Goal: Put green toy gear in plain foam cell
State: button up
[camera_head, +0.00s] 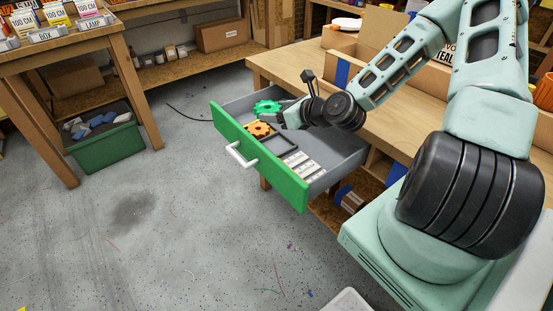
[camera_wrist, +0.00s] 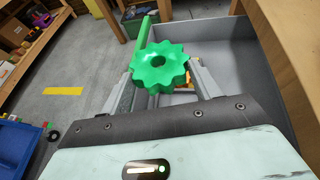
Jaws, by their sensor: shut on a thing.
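The green toy gear (camera_head: 267,107) is held above the back left part of an open drawer with a green front (camera_head: 258,160). In the wrist view the gear (camera_wrist: 158,66) sits between the two fingers of my gripper (camera_wrist: 160,78), which is shut on it. My gripper also shows in the head view (camera_head: 283,114). An orange gear (camera_head: 259,130) lies in the drawer on a yellow patch. Next to it is a dark-framed square cell (camera_head: 280,145) that looks empty and grey. I cannot tell for sure that it is the plain foam cell. The wrist view hides most of the drawer floor.
Pale blocks (camera_head: 302,168) lie at the drawer's right. The drawer hangs out from a wooden workbench (camera_head: 290,68) with a cardboard box (camera_head: 425,78) on it. A green bin (camera_head: 105,145) stands under the left table. The floor in front is largely clear.

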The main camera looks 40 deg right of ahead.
jog(key=shift+n+y, duration=0.4)
jog(key=shift+y, duration=0.1)
jog(key=f+b, duration=0.1)
jog(key=f, duration=0.2)
jog(key=d+f+b, duration=0.1)
jog(key=f, duration=0.3)
jog(key=s+f+b, duration=0.1)
jog(key=f, duration=0.2)
jog(key=shift+d+f+b, duration=0.35)
jog(key=shift+f+b, duration=0.05)
jog(key=shift+f, duration=0.15)
jog(key=shift+f, duration=0.45)
jog(key=o, duration=0.9)
jog(key=shift+o, duration=0.3)
jog(key=shift+f, duration=0.15)
